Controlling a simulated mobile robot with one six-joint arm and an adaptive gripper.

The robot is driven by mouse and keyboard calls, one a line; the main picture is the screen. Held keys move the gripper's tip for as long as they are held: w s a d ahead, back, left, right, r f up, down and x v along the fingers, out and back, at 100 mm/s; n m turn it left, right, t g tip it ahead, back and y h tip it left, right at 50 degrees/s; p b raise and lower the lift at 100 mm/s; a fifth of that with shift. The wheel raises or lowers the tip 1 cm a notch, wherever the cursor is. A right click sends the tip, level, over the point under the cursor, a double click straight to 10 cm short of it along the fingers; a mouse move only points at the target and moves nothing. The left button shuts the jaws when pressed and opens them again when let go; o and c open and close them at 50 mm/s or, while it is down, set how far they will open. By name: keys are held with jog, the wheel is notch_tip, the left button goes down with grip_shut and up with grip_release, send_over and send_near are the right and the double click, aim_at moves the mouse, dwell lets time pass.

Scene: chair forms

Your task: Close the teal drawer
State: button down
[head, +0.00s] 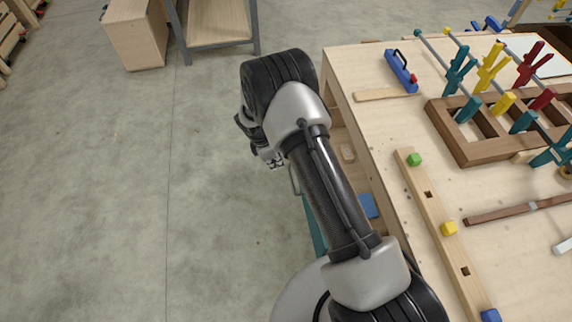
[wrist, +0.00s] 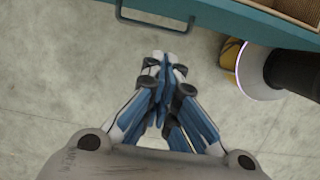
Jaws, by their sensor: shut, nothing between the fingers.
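The teal drawer (head: 316,232) stands pulled out from the side of the wooden workbench, mostly behind my arm in the head view. In the wrist view its teal front (wrist: 232,20) runs across the top, with a grey bar handle (wrist: 152,22) sticking out from it. Part of the open inside shows at the top right corner. My gripper (head: 270,160) hangs beside the bench, out over the floor. In the wrist view my gripper (wrist: 166,62) is shut and empty, a little apart from the handle, on the outer side of the drawer front.
The workbench top (head: 385,130) holds a wooden frame (head: 470,160) with coloured clamps, a peg strip (head: 430,215) with coloured blocks, and a blue tool (head: 402,72). A shelf unit (head: 215,25) stands at the back. The concrete floor (head: 130,200) on the left is clear.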

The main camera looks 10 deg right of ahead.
jog(key=d+f+b, duration=0.1)
jog(key=d+f, duration=0.1)
jog(key=f, duration=0.1)
jog(key=d+f+b, duration=0.1)
jog(key=d+f, duration=0.1)
jog(key=f, duration=0.1)
jog(key=d+f, duration=0.2)
jog(key=f, duration=0.1)
jog(key=shift+d+b, duration=0.1)
jog(key=shift+b, duration=0.3)
jog(key=d, duration=1.4)
jog(key=shift+d+b, duration=0.2)
jog(key=shift+b, duration=0.25)
jog(key=shift+a, duration=0.15)
